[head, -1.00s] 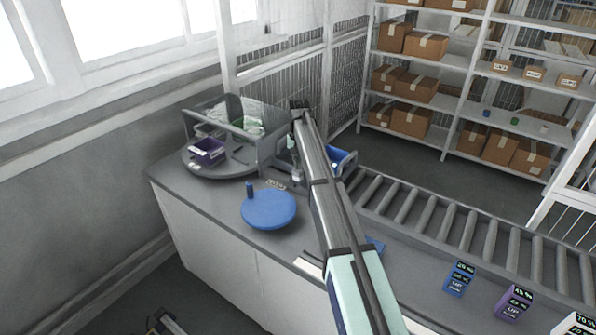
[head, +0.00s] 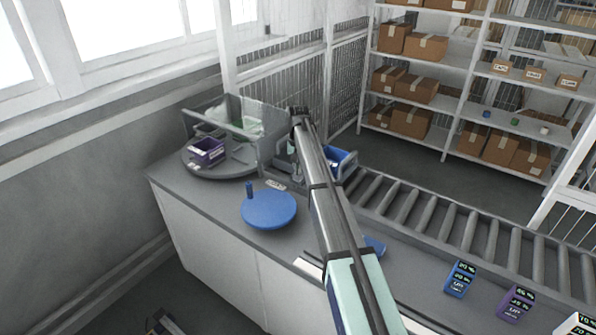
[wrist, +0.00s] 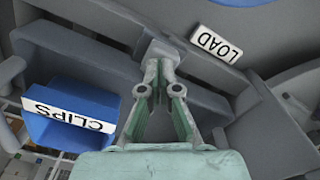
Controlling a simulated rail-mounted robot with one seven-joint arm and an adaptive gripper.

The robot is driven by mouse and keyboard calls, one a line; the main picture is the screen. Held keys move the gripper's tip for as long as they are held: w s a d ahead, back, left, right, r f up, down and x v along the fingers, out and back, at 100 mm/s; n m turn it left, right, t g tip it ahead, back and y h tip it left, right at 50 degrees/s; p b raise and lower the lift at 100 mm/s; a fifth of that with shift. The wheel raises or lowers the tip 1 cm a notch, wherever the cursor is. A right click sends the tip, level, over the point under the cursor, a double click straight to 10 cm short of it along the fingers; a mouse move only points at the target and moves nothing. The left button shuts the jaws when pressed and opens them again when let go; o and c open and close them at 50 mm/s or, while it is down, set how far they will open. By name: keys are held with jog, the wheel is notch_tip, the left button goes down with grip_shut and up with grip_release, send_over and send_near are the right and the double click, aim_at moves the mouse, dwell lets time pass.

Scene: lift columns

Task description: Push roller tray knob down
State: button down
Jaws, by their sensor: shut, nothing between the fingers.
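In the wrist view my gripper (wrist: 163,68) is shut, with its fingertips together and nothing between them. A small grey block (wrist: 157,50), which looks like the knob, is right at the fingertips on a grey bar. I cannot tell whether the tips press on it or only overlap it. In the head view my arm hides most of this spot. A blue bin labelled CLIPS (wrist: 72,112) sits at the left in the wrist view. It also shows in the head view (head: 342,160), at the far end of the rollers.
A white LOAD label (wrist: 216,44) lies beside the block. A round blue disc (head: 268,209) with a blue peg stands on the grey counter. A grey turntable (head: 225,170) with a purple bin and clear panels is behind. The roller conveyor (head: 440,215) runs right, its visible rollers clear.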

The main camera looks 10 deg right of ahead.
jog(key=shift+r, duration=0.1)
notch_tip(320, 180, up, 9)
jog(key=p, duration=0.4)
dwell(0.6)
